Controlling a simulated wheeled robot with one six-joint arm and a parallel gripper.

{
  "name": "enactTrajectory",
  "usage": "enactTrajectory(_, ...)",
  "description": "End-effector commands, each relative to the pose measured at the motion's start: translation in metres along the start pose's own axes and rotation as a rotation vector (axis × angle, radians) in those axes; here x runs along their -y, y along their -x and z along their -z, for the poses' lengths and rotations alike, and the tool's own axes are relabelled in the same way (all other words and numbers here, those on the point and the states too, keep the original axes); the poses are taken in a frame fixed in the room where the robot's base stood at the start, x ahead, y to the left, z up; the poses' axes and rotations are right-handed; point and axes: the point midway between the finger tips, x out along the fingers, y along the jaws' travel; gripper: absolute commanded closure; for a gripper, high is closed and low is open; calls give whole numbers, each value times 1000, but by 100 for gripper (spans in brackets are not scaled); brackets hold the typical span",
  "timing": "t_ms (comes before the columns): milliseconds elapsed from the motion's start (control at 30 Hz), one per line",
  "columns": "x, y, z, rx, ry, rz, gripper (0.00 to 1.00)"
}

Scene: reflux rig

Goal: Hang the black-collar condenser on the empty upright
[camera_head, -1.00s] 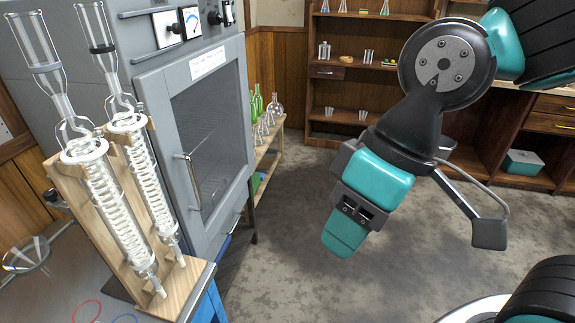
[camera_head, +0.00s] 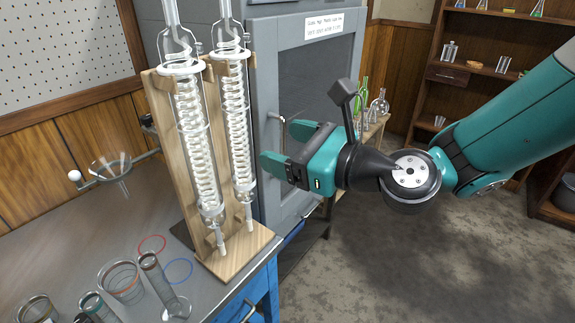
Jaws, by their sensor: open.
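Two glass coil condensers stand side by side on a wooden rack (camera_head: 166,135), a left one (camera_head: 192,130) and a right one (camera_head: 235,120). I cannot make out an empty upright.
A grey cabinet (camera_head: 335,65) stands close behind my gripper. A glass funnel (camera_head: 110,168) sits in a ring left of the rack. Several glass vessels, including a cylinder (camera_head: 160,280), and red (camera_head: 152,244) and blue (camera_head: 179,270) rings occupy the bench's front. Floor at right is open.

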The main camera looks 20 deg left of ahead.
Motion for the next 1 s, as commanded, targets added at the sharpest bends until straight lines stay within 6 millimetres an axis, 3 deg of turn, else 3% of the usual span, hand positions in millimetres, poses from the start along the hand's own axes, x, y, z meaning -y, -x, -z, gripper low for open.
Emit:
enactTrajectory(33, 1, -5, 9, 18, -77, 22, 26)
enactTrajectory(200, 6, -14, 12, 52, -200, 60, 26)
enactTrajectory(700, 12, -81, 3, 49, -199, 60, 26)
enactTrajectory(1000, 12, -100, 7, 51, -198, 61, 26)
